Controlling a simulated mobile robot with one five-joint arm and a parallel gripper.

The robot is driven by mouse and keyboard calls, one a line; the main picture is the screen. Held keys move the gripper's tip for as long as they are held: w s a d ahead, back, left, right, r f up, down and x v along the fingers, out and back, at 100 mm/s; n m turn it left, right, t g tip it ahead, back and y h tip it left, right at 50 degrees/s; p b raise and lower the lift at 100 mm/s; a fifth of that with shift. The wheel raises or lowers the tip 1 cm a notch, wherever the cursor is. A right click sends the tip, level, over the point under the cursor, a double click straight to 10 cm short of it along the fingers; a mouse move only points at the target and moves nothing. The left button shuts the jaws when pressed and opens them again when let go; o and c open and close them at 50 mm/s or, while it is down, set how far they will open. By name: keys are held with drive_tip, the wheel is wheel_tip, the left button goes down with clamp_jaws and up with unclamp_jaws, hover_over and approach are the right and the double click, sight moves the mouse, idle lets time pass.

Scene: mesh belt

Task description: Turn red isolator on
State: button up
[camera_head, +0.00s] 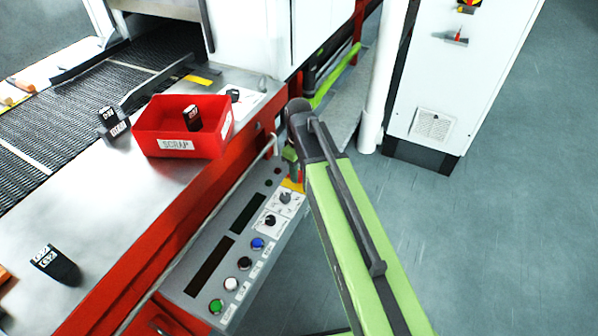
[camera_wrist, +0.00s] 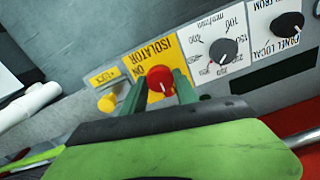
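The red isolator (camera_wrist: 160,81) is a round knob on a yellow plate (camera_wrist: 136,68) lettered "ISOLATOR" and "ON", upside down in the wrist view. A small pale mark shows on the knob's lower part. My gripper (camera_wrist: 159,84) is at the knob, with one green finger on its left and one on its right. Both fingertips lie close to the knob's sides, but I cannot tell whether they press on it.
Black dials (camera_wrist: 223,51) sit right of the isolator, and a yellow lock part (camera_wrist: 108,101) sits left. A red scrap bin (camera_head: 182,151) stands on the metal ledge above the panel. A white cabinet (camera_head: 455,75) stands at the back right; grey floor is open.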

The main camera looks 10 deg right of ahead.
clamp_jaws()
drive_tip(key=shift+m, duration=0.4)
drive_tip(key=m, duration=1.2)
drive_tip(key=shift+m, duration=0.4)
drive_tip(key=m, duration=0.4)
drive_tip(key=shift+m, duration=0.3)
